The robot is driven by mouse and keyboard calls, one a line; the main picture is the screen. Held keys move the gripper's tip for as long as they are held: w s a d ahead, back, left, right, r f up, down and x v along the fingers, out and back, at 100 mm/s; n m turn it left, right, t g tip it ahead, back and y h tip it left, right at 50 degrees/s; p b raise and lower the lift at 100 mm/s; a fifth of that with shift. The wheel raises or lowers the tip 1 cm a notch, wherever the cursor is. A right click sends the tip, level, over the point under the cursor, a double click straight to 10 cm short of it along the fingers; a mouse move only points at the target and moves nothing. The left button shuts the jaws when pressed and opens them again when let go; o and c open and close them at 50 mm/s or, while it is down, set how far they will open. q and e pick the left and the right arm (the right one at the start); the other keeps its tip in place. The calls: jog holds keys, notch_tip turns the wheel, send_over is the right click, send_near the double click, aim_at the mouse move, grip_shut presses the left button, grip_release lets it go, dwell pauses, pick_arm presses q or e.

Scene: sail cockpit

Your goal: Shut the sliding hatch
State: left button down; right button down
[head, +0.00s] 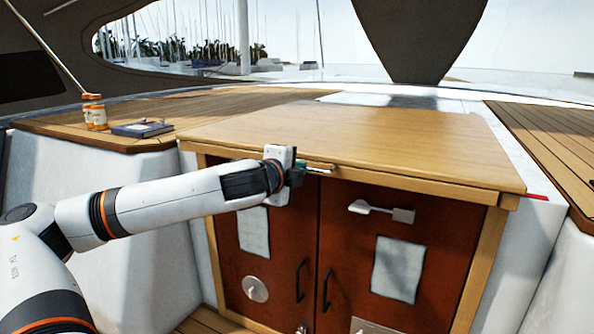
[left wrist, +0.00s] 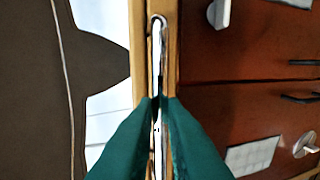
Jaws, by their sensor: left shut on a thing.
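The sliding hatch (head: 370,130) is a flat wooden panel in the head view, lying above two red-brown doors. Its front edge sits over the tops of the doors, and I see no open gap there. A slim metal handle (left wrist: 157,50) runs along that front edge in the left wrist view. My left gripper (head: 303,172) is at the front edge, left of the middle. Its green fingers (left wrist: 160,103) are shut on the handle, which passes between them. The fingers hide part of the handle. My right gripper is in neither view.
The left door (head: 285,235) and right door (head: 445,245) stand closed below the hatch. Orange-and-white canisters (head: 95,112) and a dark book (head: 142,128) lie on the left deck. A white rail (head: 535,175) borders the hatch on the right.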

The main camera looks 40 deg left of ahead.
pick_arm(q)
jog(key=c, duration=1.5)
grip_release()
jog(key=shift+s+d+f, duration=0.1)
jog(key=shift+f, duration=0.1)
jog(key=shift+c, duration=0.2)
jog(key=shift+o, duration=0.3)
jog(key=shift+s+r, duration=0.1)
jog(key=shift+r, duration=0.05)
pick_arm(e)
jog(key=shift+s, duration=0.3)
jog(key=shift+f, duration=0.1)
